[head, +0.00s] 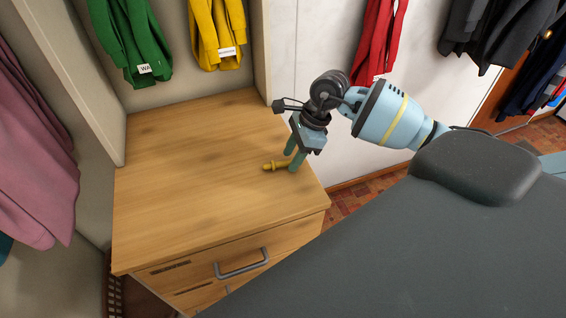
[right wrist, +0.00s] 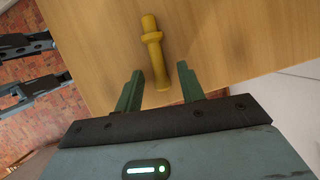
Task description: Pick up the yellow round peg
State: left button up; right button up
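The yellow round peg (head: 277,165) lies on the wooden top of a drawer cabinet (head: 190,190), near its right edge. It has a collar near one end. My right gripper (head: 293,160) is over the cabinet top at the peg's right end, with its fingers pointing down. In the right wrist view the peg (right wrist: 154,52) lies ahead, and its near end reaches between the tips of the two open green fingers (right wrist: 160,80). Gaps show on both sides of the peg, so the fingers do not grip it.
The rest of the cabinet top is bare. A drawer with a grey handle (head: 242,264) faces the front. Green (head: 130,40), yellow (head: 217,32) and red (head: 380,40) garments hang behind, and a pink one (head: 30,150) hangs at left.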

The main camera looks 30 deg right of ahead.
aim_at(284, 162)
pick_arm(q)
jog(key=shift+s, duration=0.1)
pick_arm(e)
jog(key=shift+a+f, duration=0.1)
jog(key=shift+f, duration=0.2)
jog(key=shift+c, duration=0.5)
grip_shut()
jog(key=shift+r, duration=0.1)
jog(key=shift+r, duration=0.55)
notch_tip(284, 162, up, 2)
jog(key=shift+r+b, duration=0.2)
jog(key=shift+b, duration=0.1)
pick_arm(q)
jog(key=shift+s+d+f+g+b, duration=0.15)
jog(key=shift+s+f+b, duration=0.2)
jog(key=shift+f, duration=0.25)
jog(key=shift+s+a+f+g+b, duration=0.1)
jog(key=shift+s+f+g+b, duration=0.1)
jog(key=shift+s+f, duration=0.3)
pick_arm(e)
jog(key=s+a+r, duration=0.1)
jog(key=s+a, duration=0.9)
jog(key=s, duration=0.2)
jog(key=shift+s+r, duration=0.15)
jog(key=shift+s, duration=0.05)
pick_arm(q)
jog(key=shift+w, duration=0.1)
